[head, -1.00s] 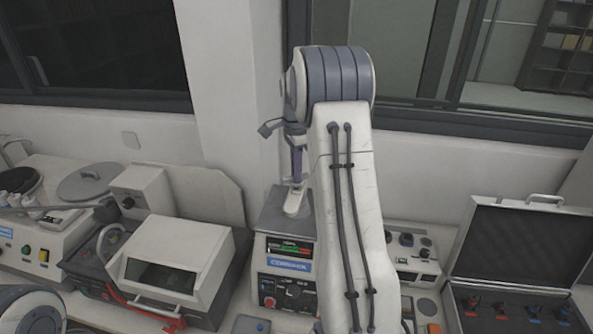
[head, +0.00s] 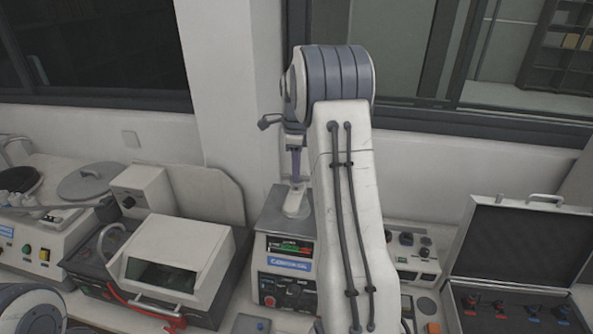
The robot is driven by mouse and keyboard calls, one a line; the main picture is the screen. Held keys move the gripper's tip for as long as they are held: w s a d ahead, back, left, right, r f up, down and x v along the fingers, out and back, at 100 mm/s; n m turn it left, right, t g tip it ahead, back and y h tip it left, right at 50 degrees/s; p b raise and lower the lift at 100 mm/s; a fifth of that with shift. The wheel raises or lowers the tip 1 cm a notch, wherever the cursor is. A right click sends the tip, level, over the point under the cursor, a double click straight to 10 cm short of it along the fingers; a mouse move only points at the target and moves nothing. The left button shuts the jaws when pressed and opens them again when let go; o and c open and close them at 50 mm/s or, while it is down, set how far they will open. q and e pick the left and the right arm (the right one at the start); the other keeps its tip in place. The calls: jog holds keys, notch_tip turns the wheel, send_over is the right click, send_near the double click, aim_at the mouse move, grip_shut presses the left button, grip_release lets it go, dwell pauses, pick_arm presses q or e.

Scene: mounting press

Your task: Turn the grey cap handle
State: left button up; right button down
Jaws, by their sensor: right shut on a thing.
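The mounting press (head: 285,262) stands on the bench at the centre, a grey box with a small display and knobs on its front. A column rises from its top. A dark grey cap handle (head: 268,122) sticks out to the left at the head of the column. My right gripper (head: 291,127) is at this head, shut on the cap handle; its fingers are mostly hidden behind my right arm. My right arm covers the right side of the press. My left gripper is out of view.
A white machine with a sloped lid (head: 190,245) and a red hose stands to the left. Farther left is a polisher-like unit (head: 25,255). An open case (head: 520,235) with small tools and a control box (head: 412,250) are on the right. A wall and windows are behind.

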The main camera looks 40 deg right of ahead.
jog(key=shift+w+r, duration=0.1)
jog(key=c, duration=0.9)
grip_release()
jog(key=shift+r, duration=0.25)
jog(key=shift+r+b, duration=1.4)
jog(key=shift+r, duration=3.55)
